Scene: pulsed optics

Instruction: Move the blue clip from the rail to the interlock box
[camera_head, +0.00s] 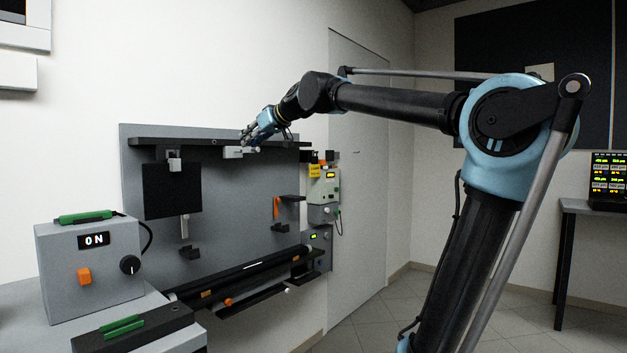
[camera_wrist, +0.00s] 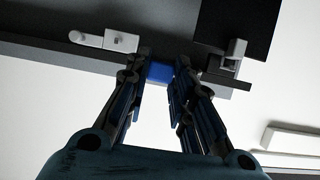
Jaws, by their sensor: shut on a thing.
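The blue clip (camera_wrist: 159,73) shows in the wrist view between my fingertips, at the edge of the dark rail (camera_wrist: 60,54). My gripper (camera_wrist: 157,76) is shut on it; I cannot tell whether the clip still touches the rail. In the head view my gripper (camera_head: 249,138) is at the rail (camera_head: 200,143) along the top of the grey wall panel, and the clip is not discernible there. A small pale box with a yellow label (camera_head: 330,188), apparently the interlock box, hangs at the panel's right edge, right of and below my gripper.
A white fitting (camera_head: 233,153) sits on the rail close to my gripper. A black plate (camera_head: 172,190) hangs at left. Orange parts (camera_head: 277,207) and black brackets project from the panel. A grey ON box (camera_head: 90,268) stands front left. A long dark bar (camera_head: 240,275) runs below.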

